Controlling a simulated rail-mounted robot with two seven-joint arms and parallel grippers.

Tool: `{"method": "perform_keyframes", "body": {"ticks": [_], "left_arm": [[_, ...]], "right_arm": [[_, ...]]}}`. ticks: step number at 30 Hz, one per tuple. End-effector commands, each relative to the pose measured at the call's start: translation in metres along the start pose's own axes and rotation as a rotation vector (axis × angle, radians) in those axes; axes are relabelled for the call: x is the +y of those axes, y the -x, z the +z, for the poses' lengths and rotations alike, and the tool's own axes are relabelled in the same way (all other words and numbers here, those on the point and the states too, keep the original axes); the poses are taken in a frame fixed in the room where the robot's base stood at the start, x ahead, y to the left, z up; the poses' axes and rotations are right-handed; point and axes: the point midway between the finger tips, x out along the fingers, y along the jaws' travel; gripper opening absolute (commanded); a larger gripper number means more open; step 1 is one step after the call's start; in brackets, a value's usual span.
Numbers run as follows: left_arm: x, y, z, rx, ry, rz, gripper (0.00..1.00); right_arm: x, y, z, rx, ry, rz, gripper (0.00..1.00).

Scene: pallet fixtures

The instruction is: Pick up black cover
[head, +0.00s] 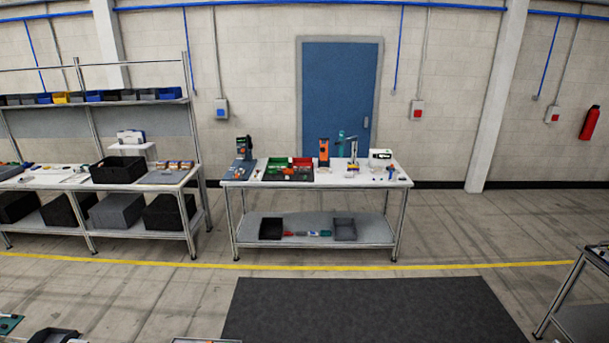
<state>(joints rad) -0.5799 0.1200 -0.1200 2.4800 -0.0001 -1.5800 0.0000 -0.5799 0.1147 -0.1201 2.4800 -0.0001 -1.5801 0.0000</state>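I cannot make out a black cover for certain at this distance. Neither of my grippers is in view. A white-topped workbench (335,182) stands against the far wall. On it are a black mat or tray (288,174) with small parts, red and green bins (302,162), an orange device (323,152), a dark device on the left (243,150) and a white box (380,157). A dark bin (270,229) and a grey bin (344,229) sit on its lower shelf. A dark object (52,335) is cut off at the bottom left edge.
A longer bench (165,187) with a black crate (118,170) stands at the left. A dark floor mat (370,308) lies in front, beyond it a yellow line (420,267). Another table (585,320) is cut off at right. The floor between is clear.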

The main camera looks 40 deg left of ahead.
Motion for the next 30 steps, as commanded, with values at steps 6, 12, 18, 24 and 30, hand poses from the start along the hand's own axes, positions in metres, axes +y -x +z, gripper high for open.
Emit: {"method": "perform_keyframes", "body": {"ticks": [6, 12, 18, 24, 30], "left_arm": [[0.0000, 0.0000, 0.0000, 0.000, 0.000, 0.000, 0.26], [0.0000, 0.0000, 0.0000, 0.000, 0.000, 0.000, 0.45], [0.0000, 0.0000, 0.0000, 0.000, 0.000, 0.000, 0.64], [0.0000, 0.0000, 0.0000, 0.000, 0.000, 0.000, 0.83], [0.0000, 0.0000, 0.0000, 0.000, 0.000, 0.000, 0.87]], "right_arm": [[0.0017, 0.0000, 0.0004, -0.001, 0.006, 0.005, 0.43], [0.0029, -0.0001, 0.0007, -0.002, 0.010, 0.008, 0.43], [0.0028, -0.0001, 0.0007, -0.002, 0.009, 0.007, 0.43], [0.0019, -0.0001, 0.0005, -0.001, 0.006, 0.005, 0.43], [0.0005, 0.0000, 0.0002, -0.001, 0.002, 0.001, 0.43]]}}
